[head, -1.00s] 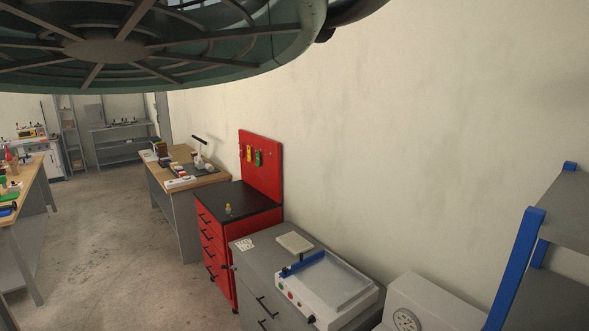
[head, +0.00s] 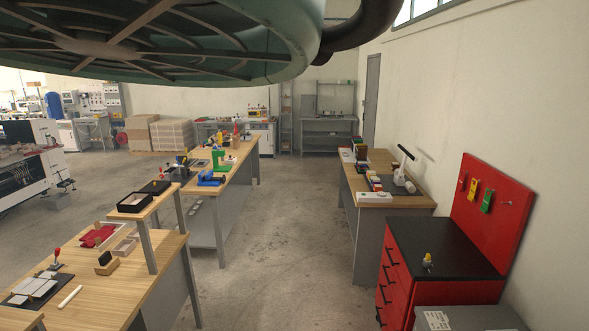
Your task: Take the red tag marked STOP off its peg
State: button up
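A red pegboard panel (head: 490,235) stands upright at the back of the black-topped red drawer cabinet (head: 400,285) at the right. A small red tag (head: 461,183) hangs at the panel's left end, hard to pick out against the red behind it. Its lettering is too small to read. My gripper is not in view.
A small yellow-and-grey object (head: 427,261) stands on the cabinet top. A wooden workbench (head: 410,201) is behind the cabinet, and a grey cabinet (head: 470,319) is in front. Wooden tables (head: 130,290) line the left. The concrete floor (head: 290,250) between is clear.

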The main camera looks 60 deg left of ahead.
aim_at(461, 179)
jog(key=i+j+u, duration=0.4)
jog(key=i, duration=0.2)
jog(key=i+j+u, duration=0.35)
jog(key=i, duration=0.25)
jog(key=i+u, duration=0.4)
jog(key=i, duration=0.2)
jog(key=i+z, duration=0.1)
jog(key=i, duration=1.25)
jog(key=i+j, duration=0.2)
jog(key=i, duration=1.2)
jog(key=l+z, duration=0.05)
